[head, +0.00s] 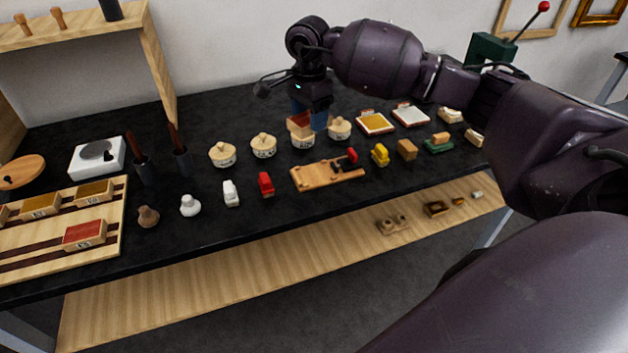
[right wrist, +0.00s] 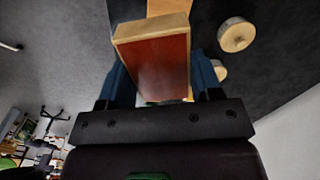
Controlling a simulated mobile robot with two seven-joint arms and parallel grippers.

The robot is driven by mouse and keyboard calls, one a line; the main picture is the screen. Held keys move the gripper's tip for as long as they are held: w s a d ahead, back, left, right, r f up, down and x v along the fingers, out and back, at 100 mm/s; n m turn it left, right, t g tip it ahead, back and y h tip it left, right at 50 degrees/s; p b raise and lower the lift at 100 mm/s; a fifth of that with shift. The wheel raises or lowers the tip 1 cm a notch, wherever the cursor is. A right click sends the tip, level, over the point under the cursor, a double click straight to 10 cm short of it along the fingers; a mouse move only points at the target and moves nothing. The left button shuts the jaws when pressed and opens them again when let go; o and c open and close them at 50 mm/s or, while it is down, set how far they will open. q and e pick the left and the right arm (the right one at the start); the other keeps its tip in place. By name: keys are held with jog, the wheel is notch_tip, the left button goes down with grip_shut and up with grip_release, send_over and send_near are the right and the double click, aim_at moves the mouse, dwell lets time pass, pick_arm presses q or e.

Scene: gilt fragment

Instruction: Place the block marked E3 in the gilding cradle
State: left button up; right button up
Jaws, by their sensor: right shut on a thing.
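My right gripper (head: 309,112) has blue fingers and is shut on a wooden block (head: 300,124) with a red top; the mark on this block cannot be read. In the right wrist view the red face of the block (right wrist: 158,65) shows between the fingers (right wrist: 162,85). In the head view the block overlaps a pale jar. A wooden fixture with a red clamp (head: 320,177), which looks like the gilding cradle, lies in front and slightly right of the block. Its bed looks empty. My left gripper is out of view.
A slotted wooden tray (head: 115,215) at left holds several blocks, one red-topped (head: 85,234). Lidded jars (head: 263,146) stand behind the fixture. A red bottle (head: 266,185) stands left of it, a yellow item (head: 380,155) right. The table's front edge is close.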

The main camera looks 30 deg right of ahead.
jog(key=d+r+m, duration=0.1)
jog(key=w+d+r+m+b, duration=0.1)
jog(key=r+m, duration=0.1)
jog(key=shift+w+d+r, duration=0.1)
jog(key=shift+w+d, duration=0.05)
jog(key=shift+d, duration=0.15)
send_over(316, 174)
jog(key=shift+m, duration=0.3)
notch_tip(316, 174, down, 15)
jog(key=shift+f, duration=2.3)
pick_arm(q)
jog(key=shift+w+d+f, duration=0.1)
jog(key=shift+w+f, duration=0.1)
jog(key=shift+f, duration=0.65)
jog(key=shift+b, duration=0.3)
